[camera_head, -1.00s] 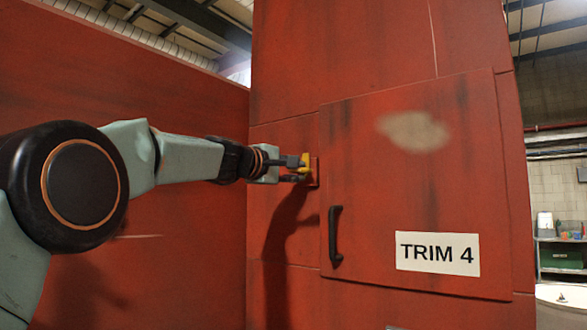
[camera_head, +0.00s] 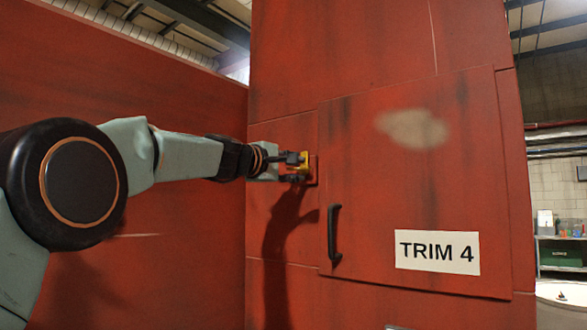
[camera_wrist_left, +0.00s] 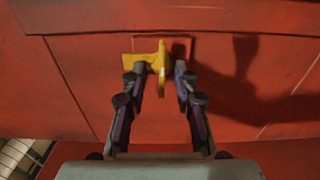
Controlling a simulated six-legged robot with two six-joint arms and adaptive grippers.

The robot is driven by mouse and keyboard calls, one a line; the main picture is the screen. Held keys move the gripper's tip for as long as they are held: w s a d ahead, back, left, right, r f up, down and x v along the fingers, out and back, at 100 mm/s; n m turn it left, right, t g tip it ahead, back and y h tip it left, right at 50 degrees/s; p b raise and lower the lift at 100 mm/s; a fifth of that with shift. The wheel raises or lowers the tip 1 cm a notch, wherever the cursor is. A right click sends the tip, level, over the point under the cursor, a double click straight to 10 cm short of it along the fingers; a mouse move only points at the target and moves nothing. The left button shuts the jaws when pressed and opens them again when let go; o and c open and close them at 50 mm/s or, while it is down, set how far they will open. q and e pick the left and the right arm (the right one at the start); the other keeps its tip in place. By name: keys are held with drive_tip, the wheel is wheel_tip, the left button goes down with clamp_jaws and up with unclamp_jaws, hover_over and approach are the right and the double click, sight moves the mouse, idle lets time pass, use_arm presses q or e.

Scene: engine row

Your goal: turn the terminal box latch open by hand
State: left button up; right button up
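The yellow latch (camera_head: 304,160) sits on a small red plate (camera_head: 314,172) at the left edge of the red door. My left gripper (camera_head: 296,168) is at the latch, coming in from the left. In the left wrist view, the latch handle (camera_wrist_left: 162,68) stands between the fingertips of my left gripper (camera_wrist_left: 160,72). The fingers are apart, with a gap between the handle and the right finger. The left finger is very close to the yellow part; I cannot tell whether it touches. My right gripper is not in view.
The red door (camera_head: 420,190) is shut and carries a black pull handle (camera_head: 334,234) and a white "TRIM 4" label (camera_head: 437,252). A red wall (camera_head: 180,250) stands behind my left arm. Shelves with small items (camera_head: 562,250) are far off at the right.

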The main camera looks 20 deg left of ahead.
use_arm(q)
drive_tip(key=shift+s, duration=0.3)
drive_tip(key=v, duration=0.7)
drive_tip(key=shift+w+a, duration=0.1)
drive_tip(key=shift+s+r, duration=0.15)
drive_tip(key=shift+s, duration=0.15)
